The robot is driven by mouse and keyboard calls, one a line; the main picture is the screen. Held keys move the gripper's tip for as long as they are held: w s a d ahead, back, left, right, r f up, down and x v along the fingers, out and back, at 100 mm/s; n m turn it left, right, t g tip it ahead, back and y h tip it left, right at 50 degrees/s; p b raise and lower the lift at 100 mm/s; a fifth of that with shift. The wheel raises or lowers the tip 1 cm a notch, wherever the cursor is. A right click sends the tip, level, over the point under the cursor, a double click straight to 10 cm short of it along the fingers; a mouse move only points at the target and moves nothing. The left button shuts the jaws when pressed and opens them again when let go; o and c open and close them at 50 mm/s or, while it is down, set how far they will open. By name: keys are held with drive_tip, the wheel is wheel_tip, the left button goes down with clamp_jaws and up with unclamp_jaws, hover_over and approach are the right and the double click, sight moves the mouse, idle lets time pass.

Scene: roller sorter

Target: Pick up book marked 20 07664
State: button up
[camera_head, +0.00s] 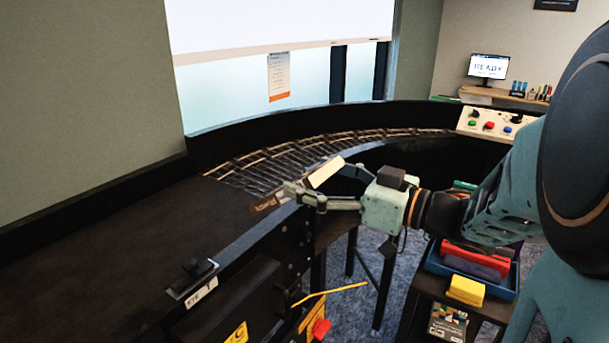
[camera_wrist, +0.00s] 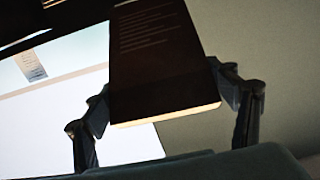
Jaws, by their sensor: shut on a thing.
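A dark book (camera_wrist: 160,60) with pale page edges and small light print fills the upper middle of the wrist view. My gripper (camera_wrist: 165,95) is shut on it, with one finger against each side. In the head view my gripper (camera_head: 312,195) is at the inner edge of the conveyor, and the book (camera_head: 325,172) shows between the fingers, tilted, with its pale edge visible. No marking 20 07664 can be read on it.
The curved conveyor has a flat dark belt (camera_head: 110,250) and a roller section (camera_head: 290,160). A control panel (camera_head: 495,124) and a monitor (camera_head: 489,66) are at the back right.

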drive_tip(key=shift+s+d+r+p, duration=0.2)
drive_tip(key=shift+d+r+p, duration=0.05)
drive_tip(key=shift+r+p, duration=0.75)
drive_tip(key=shift+s+d+r+p, duration=0.25)
drive_tip(key=shift+r+p, duration=0.55)
drive_tip(key=shift+r, duration=0.45)
drive_tip(key=shift+s+d+r+p, duration=0.15)
drive_tip(key=shift+d+r+p, duration=0.15)
drive_tip(key=shift+r+p, duration=0.7)
